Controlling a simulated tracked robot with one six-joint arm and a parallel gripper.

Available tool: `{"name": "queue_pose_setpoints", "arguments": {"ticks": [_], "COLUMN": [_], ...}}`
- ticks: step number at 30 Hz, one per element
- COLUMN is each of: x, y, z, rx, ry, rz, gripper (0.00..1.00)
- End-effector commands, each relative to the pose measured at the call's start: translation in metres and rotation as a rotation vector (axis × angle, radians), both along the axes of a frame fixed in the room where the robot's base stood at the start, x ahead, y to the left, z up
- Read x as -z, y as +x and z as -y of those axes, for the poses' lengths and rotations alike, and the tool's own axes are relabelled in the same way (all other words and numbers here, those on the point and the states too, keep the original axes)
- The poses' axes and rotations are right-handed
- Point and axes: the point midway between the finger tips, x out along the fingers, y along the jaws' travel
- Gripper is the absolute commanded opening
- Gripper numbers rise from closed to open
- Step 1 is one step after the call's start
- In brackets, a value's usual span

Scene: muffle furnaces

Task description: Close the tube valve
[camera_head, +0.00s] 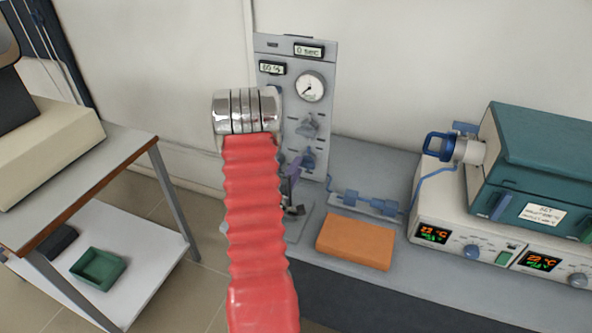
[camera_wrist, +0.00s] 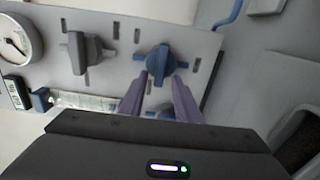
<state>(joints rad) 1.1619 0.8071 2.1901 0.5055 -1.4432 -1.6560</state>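A blue valve knob (camera_wrist: 161,60) is mounted on a grey panel (camera_wrist: 112,75) in the wrist view. It also shows low on the panel in the head view (camera_head: 308,158). My gripper (camera_wrist: 163,76) has two purple fingers, spread apart, with their tips at the near side of this knob. Part of the knob's handle lies in line with the gap between them; I cannot tell whether the fingers touch it. A second blue part (camera_wrist: 165,112) shows between the fingers, partly hidden. In the head view my gripper (camera_head: 294,168) is beside the panel's lower part, partly covered by my red arm.
A grey knob (camera_wrist: 80,53) and a round gauge (camera_wrist: 15,38) sit on the same panel. An orange block (camera_head: 355,243) and blue tube fittings (camera_head: 367,202) lie on the bench. A teal furnace (camera_head: 540,150) stands at right, a side table (camera_head: 100,180) at left.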

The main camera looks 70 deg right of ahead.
Motion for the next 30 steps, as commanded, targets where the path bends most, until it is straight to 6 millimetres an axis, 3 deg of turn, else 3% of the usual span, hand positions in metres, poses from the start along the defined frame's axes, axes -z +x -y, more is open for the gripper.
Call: {"name": "queue_pose_setpoints", "arguments": {"ticks": [8, 24, 30], "x": [0.0, 0.001, 0.001], "y": [0.003, 0.012, 0.013], "z": [-0.023, -0.115, -0.134], "rx": [-0.001, -0.004, -0.002], "ry": [0.001, 0.003, 0.002], "rz": [-0.001, -0.003, -0.002], "gripper": [0.3, 0.3, 0.3]}}
